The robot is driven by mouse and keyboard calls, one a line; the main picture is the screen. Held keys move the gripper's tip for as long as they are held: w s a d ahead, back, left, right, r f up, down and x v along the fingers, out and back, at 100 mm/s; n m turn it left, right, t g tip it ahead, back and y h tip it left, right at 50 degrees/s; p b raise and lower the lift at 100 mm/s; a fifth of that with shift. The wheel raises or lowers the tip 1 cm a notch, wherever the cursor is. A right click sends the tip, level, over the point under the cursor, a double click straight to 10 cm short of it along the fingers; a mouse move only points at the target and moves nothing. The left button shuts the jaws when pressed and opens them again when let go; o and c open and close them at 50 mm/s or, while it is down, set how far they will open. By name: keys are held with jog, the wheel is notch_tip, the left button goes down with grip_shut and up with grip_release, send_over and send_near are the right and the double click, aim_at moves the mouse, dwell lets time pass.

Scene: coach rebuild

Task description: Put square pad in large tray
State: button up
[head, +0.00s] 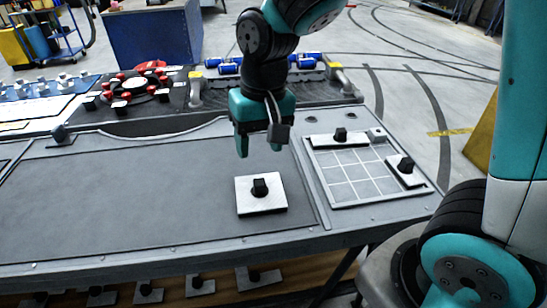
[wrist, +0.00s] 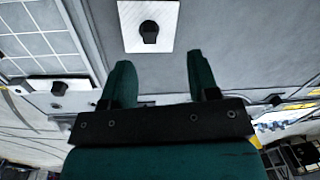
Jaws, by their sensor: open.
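A white square pad (head: 270,205) with a black knob on top lies flat on the grey table, left of the large tray. The large tray (head: 352,204) is a shallow light frame with a white grid at the right end of the table. My gripper (head: 258,152) hangs above the table behind the square pad, open and empty, apart from the pad. In the wrist view the two green fingers (wrist: 162,85) are spread, and the pad (wrist: 135,42) lies beyond their tips. The tray's grid (wrist: 35,30) shows at the upper left there.
A white rectangular pad with a black knob (head: 325,139) lies along the tray's back edge, with a small grey block (head: 376,135) beside it. Another knobbed pad (head: 416,177) lies at the tray's right side. The tray's grid is largely bare. Red and blue parts stand behind the table.

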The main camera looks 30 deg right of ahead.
jog(key=s+a+r+n+y, duration=0.1)
jog(key=s+r+n, duration=0.1)
jog(key=s+n, duration=0.2)
jog(key=s+a+r+n+y, duration=0.2)
jog(key=s+r+n, duration=0.1)
jog(key=s, duration=0.7)
jog(key=shift+s+r+n, duration=0.15)
jog(key=shift+r+n, duration=0.05)
jog(key=shift+n, duration=0.3)
